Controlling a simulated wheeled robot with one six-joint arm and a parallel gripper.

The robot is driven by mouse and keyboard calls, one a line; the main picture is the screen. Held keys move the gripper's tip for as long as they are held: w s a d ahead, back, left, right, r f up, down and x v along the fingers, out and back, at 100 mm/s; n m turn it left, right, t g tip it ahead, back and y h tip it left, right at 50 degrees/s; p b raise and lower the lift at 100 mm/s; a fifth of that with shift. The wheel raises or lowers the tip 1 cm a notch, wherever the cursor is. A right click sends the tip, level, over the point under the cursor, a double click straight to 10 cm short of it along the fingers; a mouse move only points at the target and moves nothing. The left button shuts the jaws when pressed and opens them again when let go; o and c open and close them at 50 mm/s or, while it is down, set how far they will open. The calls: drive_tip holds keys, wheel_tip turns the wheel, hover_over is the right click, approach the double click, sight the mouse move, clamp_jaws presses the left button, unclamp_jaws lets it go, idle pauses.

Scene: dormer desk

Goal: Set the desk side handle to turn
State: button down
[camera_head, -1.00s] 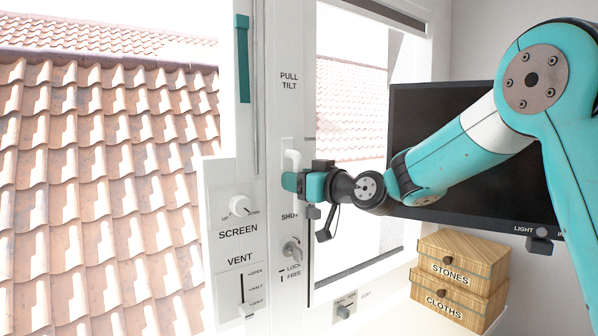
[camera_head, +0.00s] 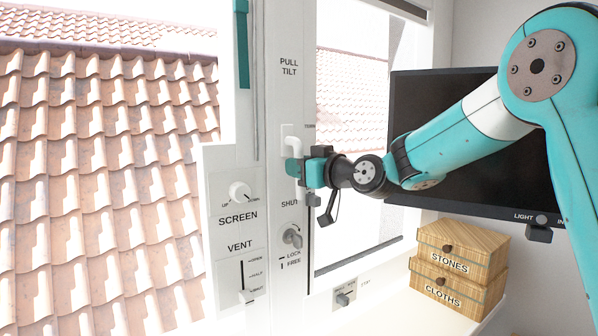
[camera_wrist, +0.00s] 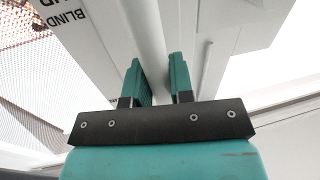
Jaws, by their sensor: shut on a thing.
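The desk side handle (camera_head: 291,143) is a white lever on the white window post (camera_head: 288,100), under the label PULL TILT and above the label SHUT. A small label sits at its upper right, too small to read surely. The lever hangs close to upright from its upper end. My gripper (camera_head: 298,170) is shut on its lower part, which the teal fingers partly hide. In the wrist view, the handle (camera_wrist: 149,35) shows as a pale bar running between the two teal fingers of my gripper (camera_wrist: 157,68).
Below the handle is a LOCK/FREE key knob (camera_head: 291,237). Left are a SCREEN knob (camera_head: 239,191) and a VENT slider (camera_head: 246,296). A black monitor (camera_head: 470,170) stands behind my arm. STONES and CLOTHS boxes (camera_head: 460,262) sit lower right. Another small knob (camera_head: 344,298) is below the window.

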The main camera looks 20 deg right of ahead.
drive_tip(key=n+b, duration=0.1)
drive_tip(key=b, duration=0.1)
drive_tip(key=d+n+b, duration=0.1)
drive_tip(key=shift+w+f+b, duration=0.15)
drive_tip(key=shift+f+b, duration=0.1)
drive_tip(key=shift+b, duration=0.1)
drive_tip(key=w+d+r+n+h+b, duration=0.1)
drive_tip(key=d+r+n+h+b, duration=0.2)
drive_tip(key=n+b, duration=0.8)
drive_tip(key=shift+d+r+n+g+h+b, duration=0.3)
drive_tip(key=shift+r+n+h, duration=0.1)
drive_tip(key=shift+r+n, duration=0.75)
drive_tip(key=shift+w+r, duration=0.15)
drive_tip(key=c, duration=1)
unclamp_jaws()
